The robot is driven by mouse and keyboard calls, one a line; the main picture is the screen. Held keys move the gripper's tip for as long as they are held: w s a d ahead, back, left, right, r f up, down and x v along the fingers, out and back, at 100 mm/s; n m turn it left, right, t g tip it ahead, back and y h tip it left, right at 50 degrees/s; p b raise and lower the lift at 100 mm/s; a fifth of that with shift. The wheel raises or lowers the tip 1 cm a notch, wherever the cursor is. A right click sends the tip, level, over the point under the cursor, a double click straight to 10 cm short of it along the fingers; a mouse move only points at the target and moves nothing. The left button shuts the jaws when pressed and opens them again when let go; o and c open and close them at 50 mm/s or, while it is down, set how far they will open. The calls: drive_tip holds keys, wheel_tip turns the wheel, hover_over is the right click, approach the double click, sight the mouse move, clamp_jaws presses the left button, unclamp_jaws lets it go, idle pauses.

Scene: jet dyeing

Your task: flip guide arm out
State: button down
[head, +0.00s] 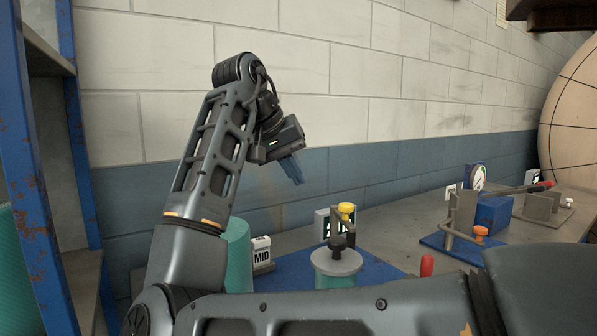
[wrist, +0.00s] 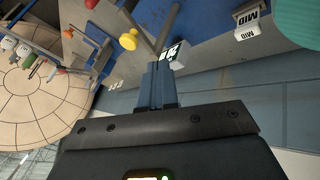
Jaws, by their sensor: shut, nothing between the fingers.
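A grey arm with a yellow knob (head: 346,208) stands on a post above a grey round disc (head: 336,263) on a teal cylinder. It may be the guide arm; the frames do not label it. A black knob (head: 337,243) sits at its foot. In the wrist view the yellow knob (wrist: 128,40) shows left of the fingertips, beside a grey rod (wrist: 168,28). My gripper (head: 293,171) is shut and empty, up and to the left of the yellow knob in the head view, apart from it. Its closed blue fingers (wrist: 157,82) show in the wrist view.
A white box marked MID (head: 262,254) and a teal cone (head: 238,252) stand left of the disc. A red handle (head: 427,266) is at its right. A brick wall rises behind.

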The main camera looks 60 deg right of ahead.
drive_tip(key=s+d+f+p, duration=0.1)
drive_tip(key=s+d+f, duration=0.4)
drive_tip(key=f, duration=0.1)
drive_tip(key=shift+d+f, duration=0.2)
drive_tip(key=shift+d, duration=0.05)
drive_tip(key=shift+s+d, duration=0.1)
